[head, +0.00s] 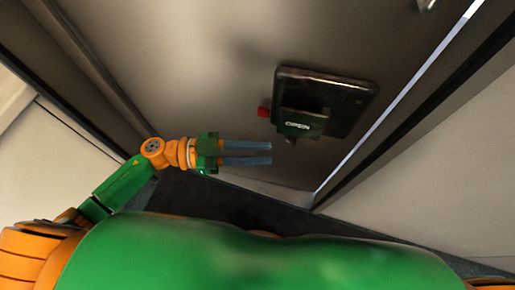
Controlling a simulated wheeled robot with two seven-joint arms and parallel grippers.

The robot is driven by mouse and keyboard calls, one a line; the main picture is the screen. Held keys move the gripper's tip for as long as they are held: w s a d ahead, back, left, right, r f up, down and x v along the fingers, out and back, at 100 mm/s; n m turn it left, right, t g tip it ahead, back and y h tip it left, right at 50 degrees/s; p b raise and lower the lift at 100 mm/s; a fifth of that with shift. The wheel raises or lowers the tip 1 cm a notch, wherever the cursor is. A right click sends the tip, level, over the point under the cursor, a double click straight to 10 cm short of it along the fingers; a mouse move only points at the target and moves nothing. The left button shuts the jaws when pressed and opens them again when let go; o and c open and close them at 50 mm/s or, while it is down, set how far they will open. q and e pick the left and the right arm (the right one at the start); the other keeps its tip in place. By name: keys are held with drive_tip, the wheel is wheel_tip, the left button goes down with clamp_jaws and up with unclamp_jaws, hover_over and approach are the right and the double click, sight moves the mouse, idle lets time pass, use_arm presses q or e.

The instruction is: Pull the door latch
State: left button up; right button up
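The door latch (300,124) is a dark green paddle marked OPEN, set in a black rectangular plate (352,100) on the grey door (210,75). A small red knob (263,112) sticks out at the plate's left side. My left gripper (270,153) has two grey-blue fingers, parallel with a narrow gap between them, pointing right. The fingertips are below and left of the latch in the picture, apart from it. Nothing shows between the fingers. My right gripper is not in view.
A bright gap (400,97) runs along the door's right edge, next to a dark frame (425,110). Pale walls stand at left (55,160) and right (440,180). Dark floor (225,200) shows below the door. A metal fitting (427,5) is at the top right.

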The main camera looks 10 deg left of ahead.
use_arm(q)
drive_tip(key=s+a, duration=0.1)
drive_tip(key=a, duration=0.6)
